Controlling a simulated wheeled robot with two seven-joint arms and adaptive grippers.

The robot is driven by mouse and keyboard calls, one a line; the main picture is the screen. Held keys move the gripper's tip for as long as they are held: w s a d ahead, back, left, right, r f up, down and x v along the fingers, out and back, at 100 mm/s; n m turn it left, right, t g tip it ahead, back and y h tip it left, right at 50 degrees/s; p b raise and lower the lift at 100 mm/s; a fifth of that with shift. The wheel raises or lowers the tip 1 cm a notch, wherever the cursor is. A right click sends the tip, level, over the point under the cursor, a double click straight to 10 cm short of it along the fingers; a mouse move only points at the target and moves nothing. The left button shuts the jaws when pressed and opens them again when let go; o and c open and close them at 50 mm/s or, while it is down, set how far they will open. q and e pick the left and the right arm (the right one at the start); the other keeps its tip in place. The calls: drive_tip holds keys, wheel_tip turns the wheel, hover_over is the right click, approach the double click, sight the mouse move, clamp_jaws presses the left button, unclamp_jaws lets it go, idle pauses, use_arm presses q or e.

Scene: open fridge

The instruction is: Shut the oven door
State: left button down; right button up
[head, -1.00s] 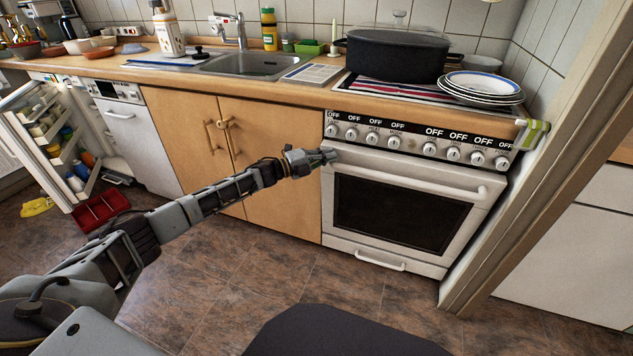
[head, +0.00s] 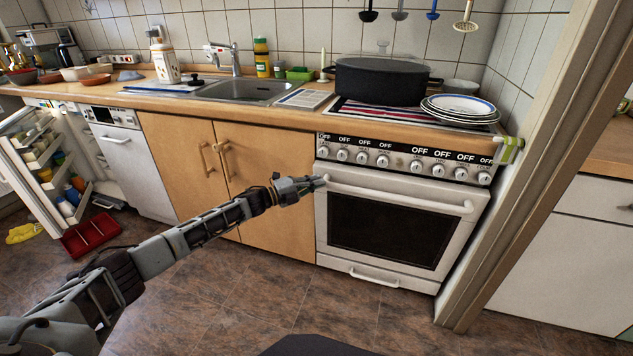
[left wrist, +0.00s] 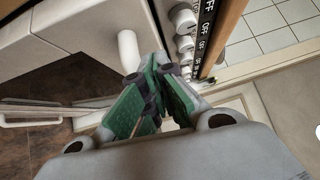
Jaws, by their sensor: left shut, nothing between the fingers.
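The white oven (head: 330,250) stands under the counter, with its dark-windowed door (head: 388,232) upright and looking closed or nearly closed against the front. A white bar handle (head: 400,192) runs along the door's top. My left gripper (head: 322,182) is shut and empty at the handle's left end, by the door's upper left corner. In the left wrist view, the green-padded fingers (left wrist: 160,95) meet beside the handle's end (left wrist: 128,48). I cannot tell whether they touch it. My right gripper is not in view.
Oven knobs (head: 382,160) sit just above the door. A black pot (head: 380,82) and stacked plates (head: 460,107) are on top. A wooden door frame (head: 520,160) stands to the right. The fridge (head: 28,150) is open at the left, with a red tray (head: 92,236) on the floor.

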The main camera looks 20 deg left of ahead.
use_arm(q)
drive_tip(key=p+v, duration=0.2)
drive_tip(key=v, duration=0.7)
drive_tip(key=shift+a+f, duration=0.2)
drive_tip(key=shift+a, duration=0.05)
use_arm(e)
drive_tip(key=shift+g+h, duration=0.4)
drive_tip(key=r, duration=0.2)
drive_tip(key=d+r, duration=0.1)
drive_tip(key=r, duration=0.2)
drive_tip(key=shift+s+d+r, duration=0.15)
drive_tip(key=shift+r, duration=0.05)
use_arm(q)
drive_tip(key=c, duration=2.2)
unclamp_jaws()
drive_tip(key=shift+s, duration=0.1)
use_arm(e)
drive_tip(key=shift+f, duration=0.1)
